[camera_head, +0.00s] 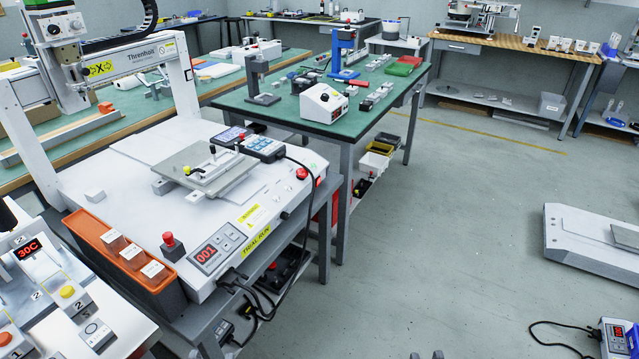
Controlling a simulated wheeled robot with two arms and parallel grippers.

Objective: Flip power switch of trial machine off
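The trial machine is a white gantry screwdriver unit (120,195) on a bench at the left, with a yellow "TRIAL RUN" label (257,237) on its front edge. Its control panel (217,248) shows a lit red "001". A red mushroom button (168,239) stands on its top, and a red knob (302,173) sits near its right corner. I cannot make out the power switch for certain. Only the dark fingertips of my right gripper (427,355) show at the bottom edge, apart, empty and well to the right of the machine. My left gripper is out of view.
An orange bin (125,250) stands at the machine's left front. Black cables (262,300) hang below its front. A machine lit "30C" (28,248) is at the lower left. A green-topped table (290,108) stands behind. The grey floor (450,220) in the middle is clear.

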